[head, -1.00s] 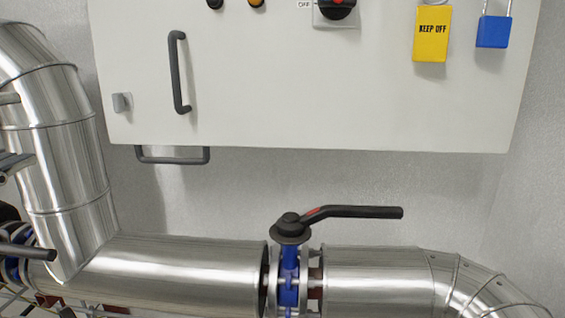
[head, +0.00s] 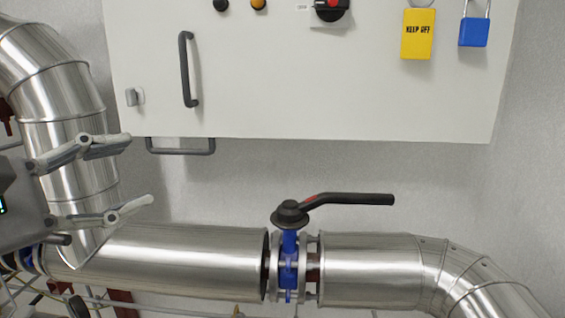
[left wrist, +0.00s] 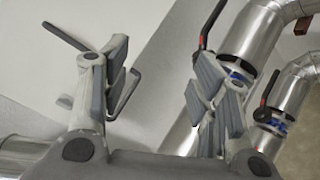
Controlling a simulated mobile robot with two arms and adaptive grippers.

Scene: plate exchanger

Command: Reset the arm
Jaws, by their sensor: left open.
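My left gripper (head: 138,174) comes in from the left edge in the head view, in front of the silver pipe elbow. Its two fingers are spread apart with nothing between them. In the left wrist view the open fingers (left wrist: 160,90) also show, empty, with wall, cabinet and pipes beyond. My right gripper is not in view.
A white cabinet (head: 300,95) hangs on the wall with a dark handle (head: 188,70), a yellow tag (head: 418,38) and a blue padlock (head: 473,32). Below, a silver pipe (head: 190,262) carries a valve with a black lever (head: 350,199). Wall between them is clear.

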